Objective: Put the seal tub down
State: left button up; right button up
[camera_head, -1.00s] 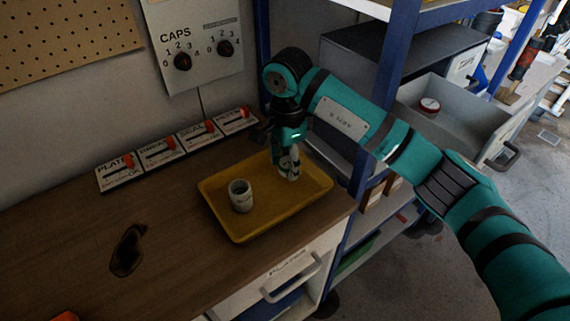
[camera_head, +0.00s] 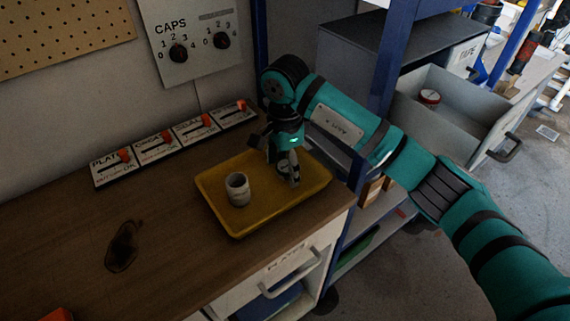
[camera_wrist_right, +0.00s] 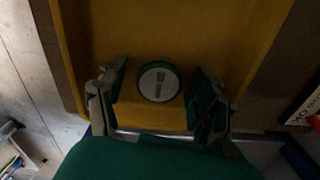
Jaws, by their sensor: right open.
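The seal tub (camera_wrist_right: 159,82) is a small round tub with a pale top and a green rim. In the right wrist view it stands on the yellow tray (camera_wrist_right: 215,25), with a gap to each finger. My right gripper (camera_wrist_right: 157,86) is open around it. In the head view the right gripper (camera_head: 284,173) points down over the right part of the tray (camera_head: 252,223), and its fingers partly hide the tub. My left gripper is not in view.
A grey-white cup (camera_head: 237,190) stands in the tray, left of the gripper. Several switch panels (camera_head: 157,146) line the wall. A blue shelf post (camera_head: 392,65) and a grey drawer (camera_head: 455,110) with a red-and-white tub (camera_head: 430,97) are to the right. The bench's left side is mostly clear.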

aim_at(285, 166)
notch_tip(285, 166, up, 12)
jog(key=b, duration=0.1)
jog(key=shift+b, duration=0.3)
jog(key=shift+r, duration=0.1)
dwell(1.2)
